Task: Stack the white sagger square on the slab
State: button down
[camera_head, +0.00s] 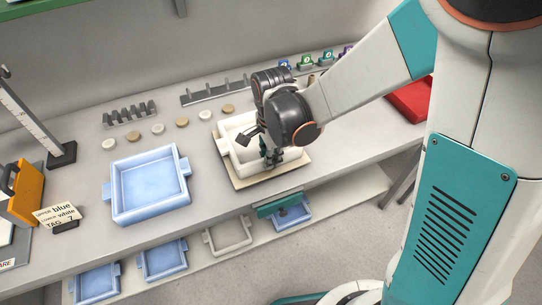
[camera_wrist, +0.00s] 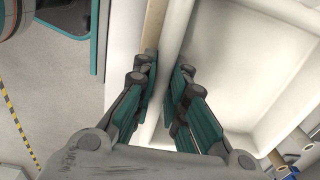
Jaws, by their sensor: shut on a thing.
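The white sagger (camera_head: 227,146) is an open tray at the middle of the bench. It is over the tan slab (camera_head: 257,181), which shows as a strip along the sagger's left and front sides. I cannot tell whether the sagger rests fully on the slab. My gripper (camera_head: 271,160) is at the sagger's front wall, shut on it. In the wrist view my gripper (camera_wrist: 164,98) has one teal finger on each side of the white sagger's wall (camera_wrist: 172,45), and the sagger's empty floor (camera_wrist: 245,65) shows. The slab's edge (camera_wrist: 154,25) shows beyond the fingers. My wrist hides part of the sagger.
A blue sagger (camera_head: 150,185) stands left on the bench, beside a sign (camera_head: 58,213) reading upper blue, lower white, tag 7. Several round discs (camera_head: 182,123) and a grey rack (camera_head: 130,115) lie behind. A lower shelf (camera_head: 345,190) holds blue and white trays.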

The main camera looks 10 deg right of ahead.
jog(key=shift+f, duration=0.15)
jog(key=c, duration=1.5)
grip_release()
jog(key=shift+c, duration=0.2)
